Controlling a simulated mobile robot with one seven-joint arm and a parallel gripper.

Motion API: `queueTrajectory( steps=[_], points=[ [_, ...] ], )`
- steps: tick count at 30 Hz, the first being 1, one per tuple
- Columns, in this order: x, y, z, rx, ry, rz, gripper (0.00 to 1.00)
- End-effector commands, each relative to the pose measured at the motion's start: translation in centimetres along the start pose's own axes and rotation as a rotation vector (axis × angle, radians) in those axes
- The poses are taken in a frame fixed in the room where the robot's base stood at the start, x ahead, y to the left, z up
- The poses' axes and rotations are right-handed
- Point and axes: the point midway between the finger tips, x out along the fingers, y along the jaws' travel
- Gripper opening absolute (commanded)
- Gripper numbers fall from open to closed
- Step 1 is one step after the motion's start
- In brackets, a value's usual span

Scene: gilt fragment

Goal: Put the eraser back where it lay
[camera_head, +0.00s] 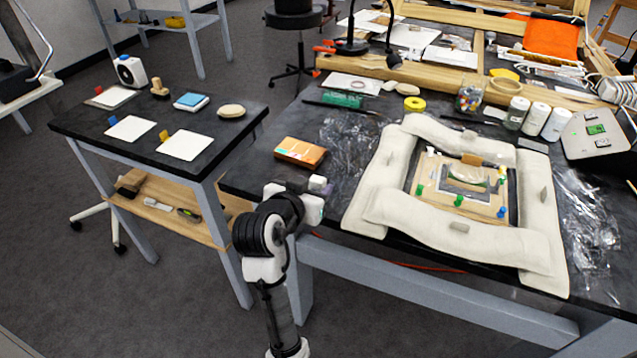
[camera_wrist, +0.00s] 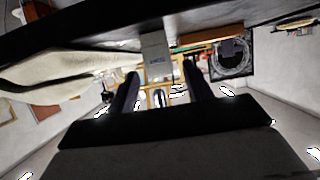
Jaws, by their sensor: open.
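A small pale block (camera_head: 318,183), which looks like the eraser, is at the near edge of the dark main table, close to my gripper (camera_head: 305,192). In the wrist view a pale grey block with blue lettering (camera_wrist: 156,52), likely the same eraser, shows between and beyond the two dark fingers of my gripper (camera_wrist: 160,75). The fingers are apart and gaps show beside the block. I cannot tell whether either finger touches it. The place where it lay is not marked in either view.
An orange-brown box (camera_head: 300,152) lies just behind the eraser. To the right, long cream cushions (camera_head: 430,237) surround a framed piece with coloured pins. Crumpled clear film (camera_head: 350,130) lies behind. A lower side table (camera_head: 150,166) stands left, across a narrow gap.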

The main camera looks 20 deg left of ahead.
Motion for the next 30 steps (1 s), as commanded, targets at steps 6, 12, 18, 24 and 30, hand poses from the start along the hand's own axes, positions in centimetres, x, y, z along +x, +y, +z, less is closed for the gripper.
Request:
queueTrajectory(
  steps=[6,12,18,24,30],
  points=[
    [-4.4,-0.1,0.1,0.002,0.001,-0.003,0.50],
    [-6.4,0.0,0.0,0.001,0.000,-0.001,0.50],
    [-6.7,0.0,0.0,0.001,0.001,-0.002,0.50],
    [-7.7,-3.1,-3.7,-0.017,0.148,-0.137,0.50],
    [-15.2,-10.3,-13.6,-0.021,0.606,-0.501,0.50]
  ],
)
